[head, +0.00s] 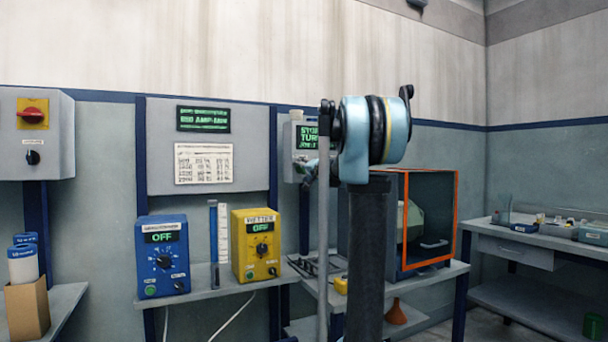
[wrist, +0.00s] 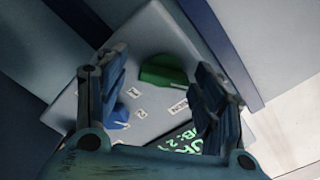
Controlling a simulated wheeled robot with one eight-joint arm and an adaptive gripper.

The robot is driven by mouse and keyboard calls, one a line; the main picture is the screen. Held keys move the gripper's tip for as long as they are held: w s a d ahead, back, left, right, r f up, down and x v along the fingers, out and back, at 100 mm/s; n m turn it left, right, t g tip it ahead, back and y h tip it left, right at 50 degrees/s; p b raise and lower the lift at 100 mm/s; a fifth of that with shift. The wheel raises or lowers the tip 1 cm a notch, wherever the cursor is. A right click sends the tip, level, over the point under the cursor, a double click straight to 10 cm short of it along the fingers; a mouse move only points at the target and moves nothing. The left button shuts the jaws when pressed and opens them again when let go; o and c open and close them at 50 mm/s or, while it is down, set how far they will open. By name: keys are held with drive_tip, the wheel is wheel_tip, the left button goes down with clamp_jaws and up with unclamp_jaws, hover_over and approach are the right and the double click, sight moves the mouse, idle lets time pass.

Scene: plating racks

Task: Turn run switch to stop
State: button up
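A grey wall box (head: 295,170) with a green-lit display (head: 308,138) is partly hidden behind my arm in the head view. The wrist view shows its tilted face (wrist: 150,28) close up. On it are a green knob (wrist: 163,70), a blue knob (wrist: 117,115) and a display with green text (wrist: 185,142). Small white labels sit by the knobs; I cannot read which marks the run switch. My gripper (wrist: 160,64) is open and empty, its fingers spread to either side of the green knob. I cannot tell whether either finger touches the box.
A blue unit (head: 162,256) and a yellow unit (head: 256,246), both showing OFF, stand on the shelf below. A box with a red rotary switch (head: 32,115) is at far left. An orange-edged cabinet (head: 430,220) stands right of my arm.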

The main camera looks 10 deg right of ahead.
drive_tip(key=shift+s+d, duration=0.1)
drive_tip(key=shift+s, duration=0.35)
drive_tip(key=v, duration=1.1)
drive_tip(key=s+a+f+n+g+y, duration=0.1)
drive_tip(key=s+a+f+n+g, duration=0.25)
drive_tip(key=s+a+f, duration=0.45)
drive_tip(key=s+a+f+n+g+y, duration=0.1)
drive_tip(key=s+a+f+n+g, duration=0.3)
drive_tip(key=s+f, duration=0.9)
drive_tip(key=s+d+f+g+h, duration=0.3)
drive_tip(key=s+d+f, duration=0.1)
drive_tip(key=s+f, duration=0.8)
drive_tip(key=s+d+f+g+h, duration=0.4)
drive_tip(key=s+d+f, duration=0.1)
drive_tip(key=s+f, duration=0.7)
drive_tip(key=shift+s+f+h, duration=0.3)
drive_tip(key=shift+s+f, duration=0.1)
drive_tip(key=shift+s, duration=0.1)
drive_tip(key=shift+g, duration=0.25)
